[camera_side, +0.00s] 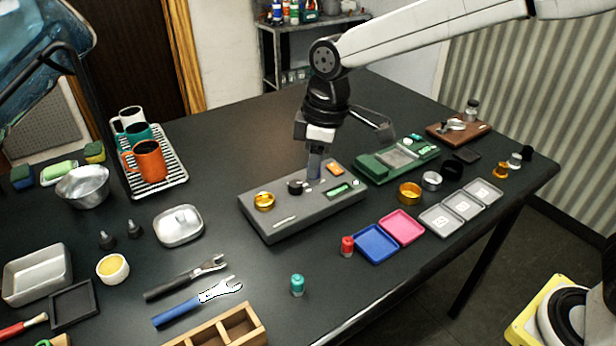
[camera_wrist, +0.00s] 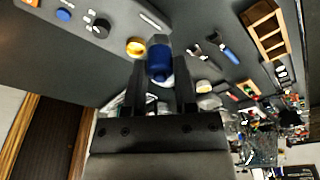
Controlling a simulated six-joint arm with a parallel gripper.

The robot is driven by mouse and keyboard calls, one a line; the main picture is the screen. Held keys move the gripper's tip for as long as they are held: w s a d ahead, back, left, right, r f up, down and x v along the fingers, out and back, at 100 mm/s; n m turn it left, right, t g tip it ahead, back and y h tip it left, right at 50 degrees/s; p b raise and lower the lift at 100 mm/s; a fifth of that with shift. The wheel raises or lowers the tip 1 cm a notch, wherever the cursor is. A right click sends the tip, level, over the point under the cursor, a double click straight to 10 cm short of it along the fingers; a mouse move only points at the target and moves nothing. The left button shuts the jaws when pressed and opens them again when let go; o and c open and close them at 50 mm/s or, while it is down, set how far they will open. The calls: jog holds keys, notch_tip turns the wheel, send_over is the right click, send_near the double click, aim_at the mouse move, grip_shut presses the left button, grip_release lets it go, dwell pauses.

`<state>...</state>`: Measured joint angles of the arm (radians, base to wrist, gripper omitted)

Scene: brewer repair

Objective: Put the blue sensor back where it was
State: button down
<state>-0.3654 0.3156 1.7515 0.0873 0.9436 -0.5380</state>
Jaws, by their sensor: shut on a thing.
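My gripper (camera_side: 315,160) points down over the grey panel (camera_side: 275,228) in the side view. In the wrist view my gripper (camera_wrist: 159,75) is shut on the blue sensor (camera_wrist: 158,58), a dark blue cylinder with a grey cap, held between the two black fingers. The sensor is only a small bluish shape at the fingertips in the side view. A round blue spot (camera_wrist: 63,14) shows on the panel in the wrist view, in line with a black knob (camera_side: 295,187) and a gold ring (camera_side: 264,201). I cannot tell whether the sensor touches the panel.
An orange square (camera_side: 334,170) and a green slot (camera_side: 338,189) are on the panel. A green board (camera_side: 372,167) stands behind it to the right.

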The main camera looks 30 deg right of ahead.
jog(key=shift+s+d+r, duration=0.15)
jog(key=shift+s, duration=0.2)
jog(key=shift+s, duration=0.15)
dwell(0.4)
jog(key=s+d+f, duration=0.1)
jog(key=s+f, duration=0.1)
jog(key=s, duration=0.6)
jog(key=s+d+f, duration=0.1)
jog(key=s+f, duration=0.1)
jog(key=s, duration=0.7)
jog(key=shift+s+d+m, duration=0.25)
jog(key=shift+d+m, duration=0.15)
jog(key=shift+f, duration=0.1)
